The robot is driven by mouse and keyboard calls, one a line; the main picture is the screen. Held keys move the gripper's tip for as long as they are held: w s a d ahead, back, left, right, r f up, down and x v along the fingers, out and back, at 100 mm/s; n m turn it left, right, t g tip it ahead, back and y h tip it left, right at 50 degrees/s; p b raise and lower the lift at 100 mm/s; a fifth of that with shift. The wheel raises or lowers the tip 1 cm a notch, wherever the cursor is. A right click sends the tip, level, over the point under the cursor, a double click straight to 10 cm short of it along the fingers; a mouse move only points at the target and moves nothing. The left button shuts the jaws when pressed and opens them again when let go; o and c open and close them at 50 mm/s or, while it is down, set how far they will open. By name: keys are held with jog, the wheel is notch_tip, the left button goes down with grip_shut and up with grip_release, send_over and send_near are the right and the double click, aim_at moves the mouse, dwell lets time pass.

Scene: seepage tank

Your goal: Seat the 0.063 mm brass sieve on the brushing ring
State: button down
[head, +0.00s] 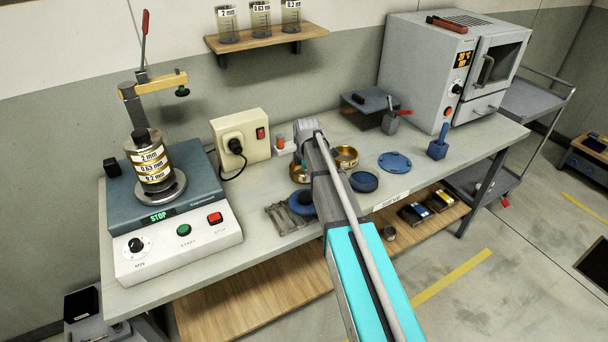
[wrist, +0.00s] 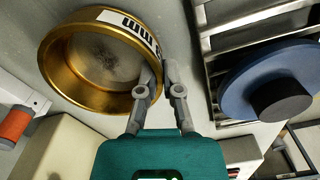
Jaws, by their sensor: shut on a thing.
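A brass sieve (wrist: 62,85) with a white label ending in "mm" fills the left of the wrist view; its size number is not readable. My gripper (wrist: 161,75) is shut on its right wall, with a finger on each side of the rim. In the head view this sieve (head: 298,174) shows left of my arm, partly hidden by it. My gripper's fingertips are hidden there. A blue round ring-like piece (head: 364,182), which seems to be the brushing ring, sits on the bench right of my arm, apart from the sieve.
Another brass round (head: 347,155) stands behind the blue ring, with a flat blue disc (head: 395,162) to the right. A metal rack (head: 283,219) holds a blue lid with a dark knob (wrist: 281,100). The sieve shaker (head: 165,205) stands left; the oven (head: 440,75) stands right.

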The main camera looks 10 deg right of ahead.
jog(key=shift+r, duration=0.1)
notch_tip(320, 180, up, 3)
jog(key=p, duration=0.3)
jog(key=s+d+r+p, duration=0.1)
jog(key=s+r+p, duration=0.8)
jog(key=s, duration=0.5)
jog(key=shift+d+r+p, duration=0.35)
jog(key=shift+r+p, duration=0.05)
jog(key=shift+p, duration=0.1)
jog(key=shift+s+a, duration=0.1)
dwell(0.5)
